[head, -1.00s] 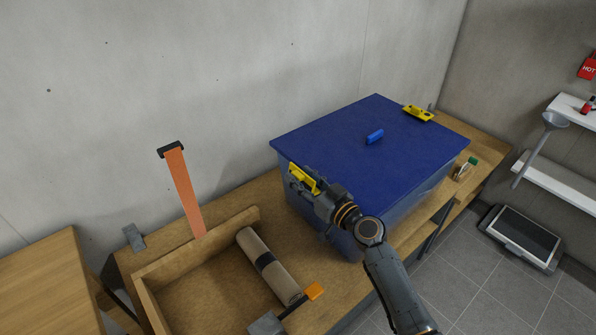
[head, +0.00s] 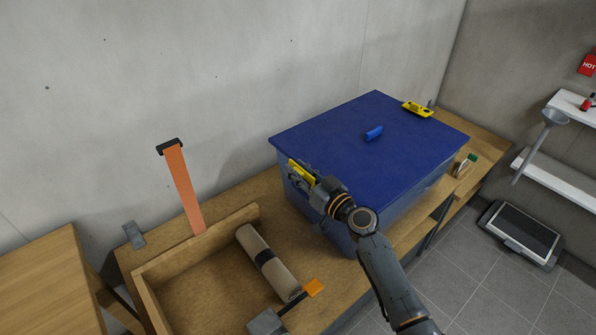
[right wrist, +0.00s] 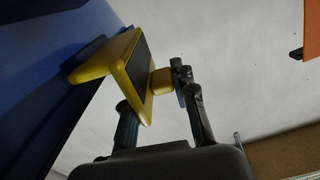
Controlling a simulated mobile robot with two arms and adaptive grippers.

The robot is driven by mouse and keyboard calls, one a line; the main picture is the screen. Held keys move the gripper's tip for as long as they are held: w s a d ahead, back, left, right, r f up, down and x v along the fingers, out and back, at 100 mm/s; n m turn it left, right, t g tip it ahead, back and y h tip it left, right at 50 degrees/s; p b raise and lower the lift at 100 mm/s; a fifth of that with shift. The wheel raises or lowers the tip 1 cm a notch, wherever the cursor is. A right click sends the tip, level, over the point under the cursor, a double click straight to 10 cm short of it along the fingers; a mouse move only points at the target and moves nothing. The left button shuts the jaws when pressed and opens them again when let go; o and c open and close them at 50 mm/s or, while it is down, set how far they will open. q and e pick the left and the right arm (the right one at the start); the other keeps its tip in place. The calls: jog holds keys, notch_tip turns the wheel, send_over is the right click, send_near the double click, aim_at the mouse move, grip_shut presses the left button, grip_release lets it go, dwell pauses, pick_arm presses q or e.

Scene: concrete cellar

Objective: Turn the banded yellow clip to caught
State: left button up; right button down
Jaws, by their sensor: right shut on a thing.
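A yellow clip (head: 301,171) sits at the near left end of the blue-lidded box (head: 340,140). In the right wrist view the clip (right wrist: 110,58) shows a dark band across its broad face and a small yellow tab. Its upper part lies close to the blue lid; I cannot tell whether it is caught. My right gripper (head: 304,183) is shut on this clip, with its fingers on either side of it in the right wrist view (right wrist: 155,92). The gripper hides part of the clip. A second yellow clip (head: 418,109) lies at the lid's far end. My left gripper is not in view.
A blue handle (head: 373,133) is on the lid. Left of the box are a wooden tray (head: 205,238), a beige roll (head: 267,262) and an upright orange strip (head: 184,190). A grey wall stands close behind. A green-topped item (head: 467,164) stands right of the box.

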jog(key=m+b, duration=0.1)
jog(key=m, duration=0.1)
jog(key=w+d+r+m, duration=0.1)
jog(key=shift+d+m+b, duration=0.15)
jog(key=shift+m+b, duration=0.25)
